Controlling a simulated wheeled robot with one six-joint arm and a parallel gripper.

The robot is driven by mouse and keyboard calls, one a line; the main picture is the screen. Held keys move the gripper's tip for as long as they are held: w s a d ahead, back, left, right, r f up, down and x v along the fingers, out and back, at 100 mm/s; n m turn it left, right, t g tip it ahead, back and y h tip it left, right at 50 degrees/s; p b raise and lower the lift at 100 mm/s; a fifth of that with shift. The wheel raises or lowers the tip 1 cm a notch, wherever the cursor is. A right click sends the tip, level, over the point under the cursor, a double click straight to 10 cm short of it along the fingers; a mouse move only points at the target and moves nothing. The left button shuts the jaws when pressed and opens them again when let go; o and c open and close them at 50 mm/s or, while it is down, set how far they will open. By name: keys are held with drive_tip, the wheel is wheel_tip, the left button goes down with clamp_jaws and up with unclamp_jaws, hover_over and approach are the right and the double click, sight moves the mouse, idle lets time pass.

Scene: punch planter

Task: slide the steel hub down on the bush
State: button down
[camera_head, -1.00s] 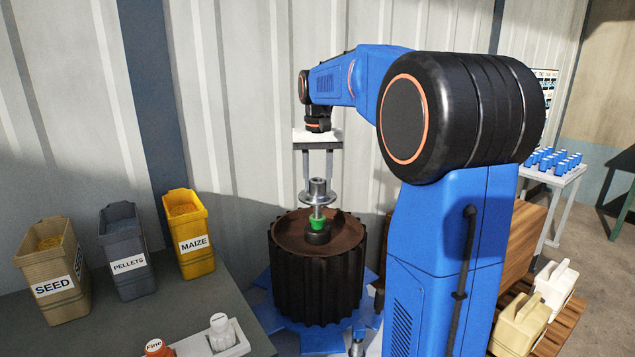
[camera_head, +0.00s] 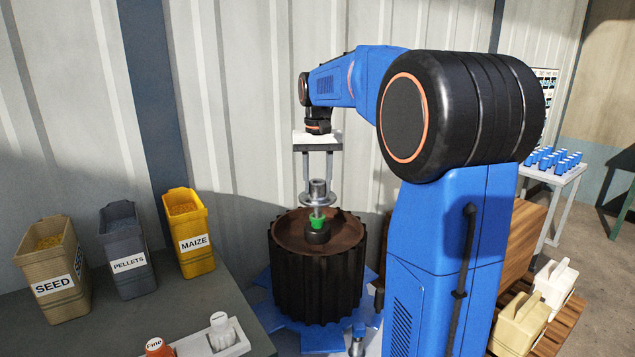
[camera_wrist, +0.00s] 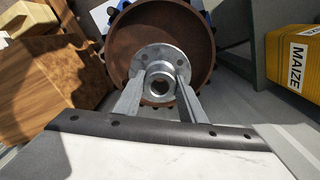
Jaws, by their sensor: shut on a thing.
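The steel hub (camera_head: 318,190) is a flanged metal ring with a raised collar. My gripper (camera_head: 318,182) is shut on it and holds it level above the dark ribbed drum (camera_head: 318,275). The green bush (camera_head: 317,222) stands on a dark boss (camera_head: 317,236) in the middle of the brown drum top. The hub's flange is just above the bush, and I cannot tell whether they touch. In the wrist view my two fingers (camera_wrist: 158,98) press on the collar of the hub (camera_wrist: 161,62), and its bore shows between them. The bush is hidden there.
A bench at left carries a seed bin (camera_head: 53,270), a pellets bin (camera_head: 127,250), a yellow maize bin (camera_head: 190,232) and a tray (camera_head: 225,345) with bottles. A corrugated wall (camera_head: 255,100) stands close behind the drum. Pale canisters (camera_head: 540,300) sit on a pallet at right.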

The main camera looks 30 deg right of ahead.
drive_tip(key=shift+f, duration=2.6)
idle(0.5)
drive_tip(key=c, duration=1)
unclamp_jaws()
drive_tip(key=shift+c, duration=0.2)
drive_tip(key=shift+f, duration=0.1)
wheel_tip(320, 180, up, 18)
drive_tip(key=shift+f, duration=0.2)
drive_tip(key=s+a+f+n+t, duration=0.1)
drive_tip(key=s+a+f+n, duration=0.1)
drive_tip(key=s+a+f, duration=0.3)
drive_tip(key=s+a+f+n+t, duration=0.1)
drive_tip(key=s+a+f, duration=0.4)
drive_tip(key=s+f, duration=0.7)
drive_tip(key=s+a+f+n+t, duration=0.2)
drive_tip(key=s+a+f, duration=0.3)
drive_tip(key=s+f, duration=0.4)
drive_tip(key=s, duration=0.4)
drive_tip(key=shift+a+f+n+t, duration=0.2)
drive_tip(key=shift+a+n+t, duration=0.1)
drive_tip(key=shift+a+t, duration=0.1)
